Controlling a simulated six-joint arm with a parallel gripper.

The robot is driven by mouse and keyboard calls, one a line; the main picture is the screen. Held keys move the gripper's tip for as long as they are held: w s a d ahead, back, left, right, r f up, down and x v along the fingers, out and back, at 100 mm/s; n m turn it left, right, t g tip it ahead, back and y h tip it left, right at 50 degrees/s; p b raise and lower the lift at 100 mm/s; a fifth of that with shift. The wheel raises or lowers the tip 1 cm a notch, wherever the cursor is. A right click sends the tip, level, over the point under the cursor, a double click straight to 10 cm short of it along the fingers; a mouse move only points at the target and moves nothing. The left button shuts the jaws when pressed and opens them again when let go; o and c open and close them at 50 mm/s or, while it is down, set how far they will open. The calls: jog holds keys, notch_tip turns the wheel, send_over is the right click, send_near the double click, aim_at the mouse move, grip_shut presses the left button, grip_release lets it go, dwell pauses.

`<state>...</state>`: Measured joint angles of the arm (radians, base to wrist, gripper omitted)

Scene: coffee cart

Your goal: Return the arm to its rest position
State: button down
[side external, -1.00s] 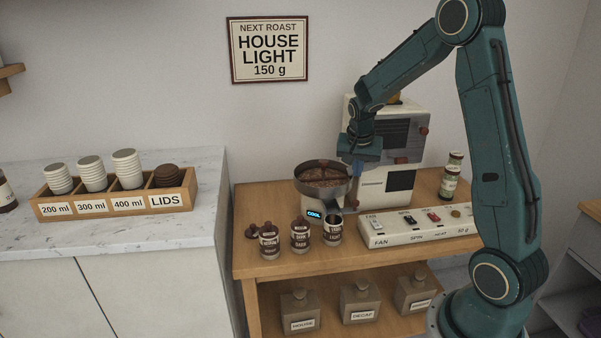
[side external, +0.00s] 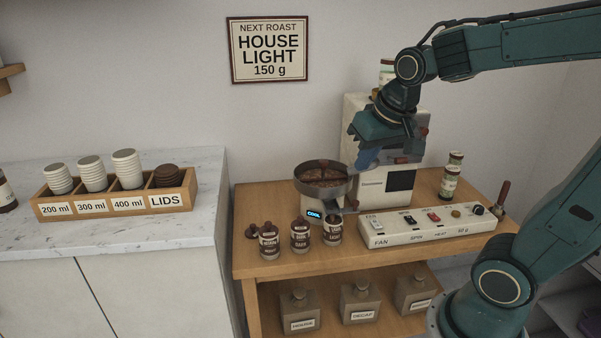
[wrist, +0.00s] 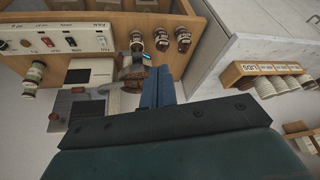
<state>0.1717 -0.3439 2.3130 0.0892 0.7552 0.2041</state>
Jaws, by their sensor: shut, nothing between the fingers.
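My gripper (side external: 367,158) is in the air in front of the white roaster (side external: 372,177), up and to the right of the round cooling tray (side external: 325,191). Its blue fingers point down and are shut with nothing between them. In the wrist view the shut fingers (wrist: 158,88) show at the middle, in front of the cart. The cooling tray holds brown beans, and a small display below it reads COOL. My arm is bent, with its forearm reaching in from the upper right.
Three labelled canisters (side external: 300,236) stand at the cart's front. The switch panel (side external: 430,224) lies to their right, with stacked jars (side external: 450,178) behind it. A box of cups and lids (side external: 115,196) sits on the left counter. The space above the counter is clear.

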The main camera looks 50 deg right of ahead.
jog(key=s+a+n+t+y, duration=0.1)
jog(key=s+a+n, duration=0.4)
jog(key=s, duration=0.5)
jog(key=shift+a+r+y, duration=0.3)
jog(key=shift+a, duration=0.55)
jog(key=shift+w, duration=0.2)
